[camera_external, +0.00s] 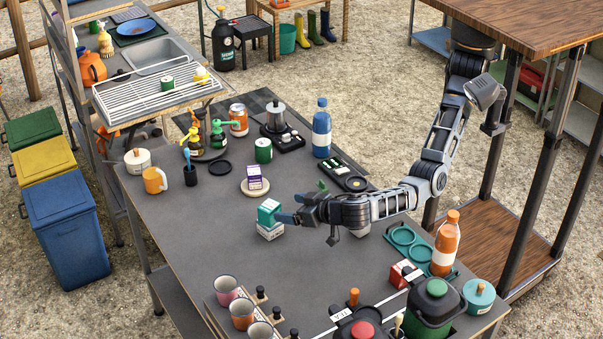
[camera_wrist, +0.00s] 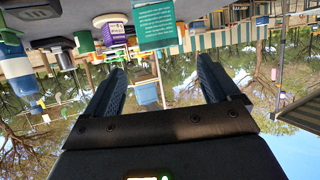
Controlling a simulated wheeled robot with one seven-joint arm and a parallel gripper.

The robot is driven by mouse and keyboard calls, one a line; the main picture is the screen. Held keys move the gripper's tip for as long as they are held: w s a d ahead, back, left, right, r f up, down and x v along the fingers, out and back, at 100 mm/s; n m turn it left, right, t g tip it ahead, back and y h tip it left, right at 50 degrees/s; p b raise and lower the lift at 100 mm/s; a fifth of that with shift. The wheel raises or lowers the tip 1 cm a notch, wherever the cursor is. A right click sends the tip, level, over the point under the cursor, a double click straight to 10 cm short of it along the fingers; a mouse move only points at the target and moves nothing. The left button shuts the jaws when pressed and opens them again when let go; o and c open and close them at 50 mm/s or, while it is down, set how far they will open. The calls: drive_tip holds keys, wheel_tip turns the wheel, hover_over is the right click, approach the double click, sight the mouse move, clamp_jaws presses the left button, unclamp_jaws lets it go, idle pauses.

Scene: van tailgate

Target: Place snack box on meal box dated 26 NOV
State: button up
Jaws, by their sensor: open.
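A teal box with white print, which looks like the snack box (camera_external: 268,211), sits on top of a white box (camera_external: 270,231), which looks like a meal box. The teal box also shows upside down in the wrist view (camera_wrist: 155,24). No date is legible on the white box. My gripper (camera_external: 288,207) is just right of the teal box with its fingers pointing at it. In the wrist view the fingers (camera_wrist: 160,68) are spread with nothing between them. Another pale box (camera_external: 362,230) is partly hidden behind my arm.
A purple and white carton (camera_external: 255,174) stands on a round pale coaster (camera_external: 254,188) behind the stack. A green can (camera_external: 263,151), a blue bottle (camera_external: 322,128) and a black tray (camera_external: 343,174) stand farther back. Cups (camera_external: 227,290) line the front. The table left of the stack is clear.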

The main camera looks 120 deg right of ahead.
drive_tip(key=shift+v, duration=1.5)
